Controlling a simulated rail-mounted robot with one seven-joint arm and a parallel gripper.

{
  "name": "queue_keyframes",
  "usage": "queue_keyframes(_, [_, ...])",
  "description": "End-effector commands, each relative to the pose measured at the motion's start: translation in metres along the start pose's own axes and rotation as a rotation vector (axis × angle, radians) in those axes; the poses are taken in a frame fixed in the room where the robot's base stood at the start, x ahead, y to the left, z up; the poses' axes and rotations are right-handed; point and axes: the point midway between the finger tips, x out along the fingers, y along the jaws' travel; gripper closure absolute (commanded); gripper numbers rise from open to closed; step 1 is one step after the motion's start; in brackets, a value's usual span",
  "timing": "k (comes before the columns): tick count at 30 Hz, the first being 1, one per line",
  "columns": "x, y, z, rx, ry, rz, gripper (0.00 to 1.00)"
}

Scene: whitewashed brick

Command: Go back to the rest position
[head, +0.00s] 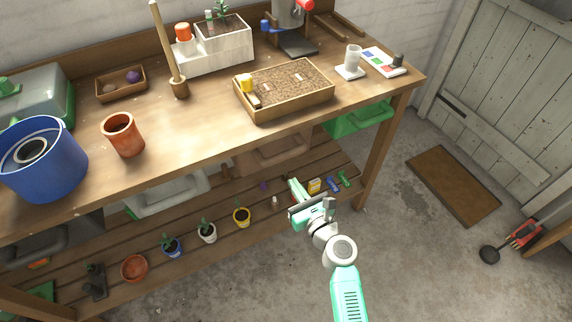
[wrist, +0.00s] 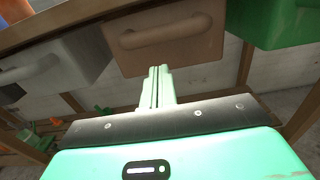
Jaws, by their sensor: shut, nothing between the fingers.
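My gripper (head: 297,189) shows in the head view in front of the workbench, below the tabletop and over the slatted lower shelf. Its mint-green fingers are together with nothing between them. In the wrist view the closed fingers (wrist: 158,88) point toward a brown bin (wrist: 170,40) under the tabletop, and they look apart from it. My arm reaches up from the bottom of the head view.
The wooden workbench (head: 215,120) carries a blue bucket (head: 62,172), a terracotta pot (head: 124,140) and a soil tray (head: 322,98). A green bin (head: 358,120) hangs beneath. Small potted plants line the lower shelf (head: 190,268). Concrete floor (head: 410,260) is open at right, beside a brown mat (head: 452,185).

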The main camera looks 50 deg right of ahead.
Motion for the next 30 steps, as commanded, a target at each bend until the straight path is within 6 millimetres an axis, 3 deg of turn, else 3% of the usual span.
queue_keyframes(3, [-0.021,0.000,0.001,0.000,0.002,0.000,1.00])
queue_keyframes(6, [-0.029,0.000,0.000,0.001,0.001,-0.001,1.00])
queue_keyframes(22, [-0.031,0.000,-0.001,0.000,0.000,-0.001,1.00])
queue_keyframes(26, [-0.008,0.042,0.058,-0.256,-0.067,0.090,1.00])
queue_keyframes(30, [0.013,0.122,0.158,-0.753,-0.220,0.196,1.00])
